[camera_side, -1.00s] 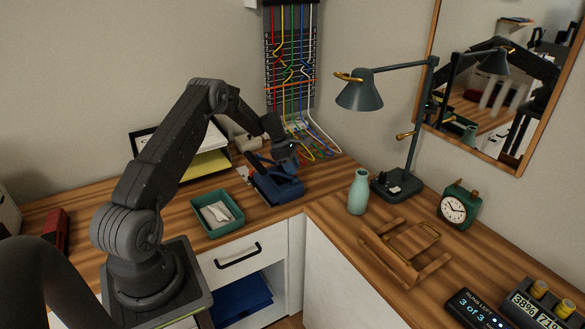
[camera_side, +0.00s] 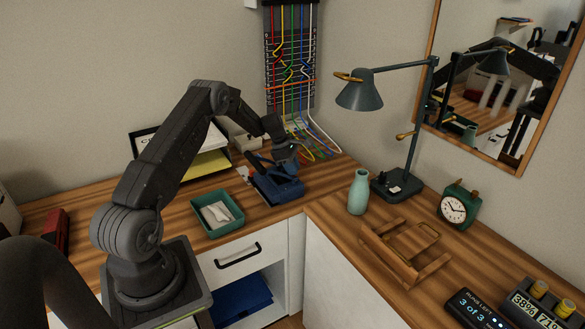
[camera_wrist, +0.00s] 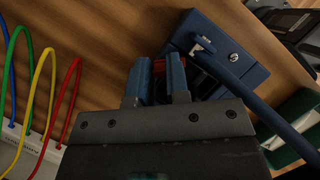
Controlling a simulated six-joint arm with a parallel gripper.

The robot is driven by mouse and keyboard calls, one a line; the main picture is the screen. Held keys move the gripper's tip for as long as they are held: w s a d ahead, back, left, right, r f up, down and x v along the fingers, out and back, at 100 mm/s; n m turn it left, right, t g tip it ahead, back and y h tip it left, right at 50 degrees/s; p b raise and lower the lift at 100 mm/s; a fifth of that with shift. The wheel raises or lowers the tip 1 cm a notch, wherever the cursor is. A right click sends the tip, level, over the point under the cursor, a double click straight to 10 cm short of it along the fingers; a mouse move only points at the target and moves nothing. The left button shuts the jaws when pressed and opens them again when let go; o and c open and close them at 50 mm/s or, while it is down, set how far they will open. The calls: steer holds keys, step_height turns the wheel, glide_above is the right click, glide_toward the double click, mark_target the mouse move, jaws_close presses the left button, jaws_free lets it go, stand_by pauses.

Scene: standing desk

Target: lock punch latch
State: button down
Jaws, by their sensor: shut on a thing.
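The blue hole punch (camera_side: 278,187) sits on the wooden desk near the corner. In the wrist view, its body (camera_wrist: 240,62) fills the upper right, and its long blue handle arm (camera_wrist: 250,97) runs down to the right. A small metal fitting (camera_wrist: 201,43) shows on top of it. My gripper (camera_side: 287,163) is down at the punch.
Coloured cables (camera_side: 312,140) hang and curl onto the desk behind the punch; they are at the left in the wrist view. A green tray (camera_side: 235,225) with paper is in front left. A teal vase (camera_side: 358,192) and lamp (camera_side: 395,184) stand to the right.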

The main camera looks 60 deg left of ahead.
steer(key=m+g, duration=0.1)
steer(key=m, duration=0.3)
steer(key=shift+w+h, duration=0.1)
steer(key=shift+h, duration=0.3)
steer(key=shift+a+m+g, duration=0.1)
steer(key=shift+m+g, duration=0.9)
steer(key=shift+m, duration=1.2)
steer(key=c, duration=1.4)
jaws_free()
steer(key=shift+v, duration=3.75)
steer(key=shift+r, duration=0.1)
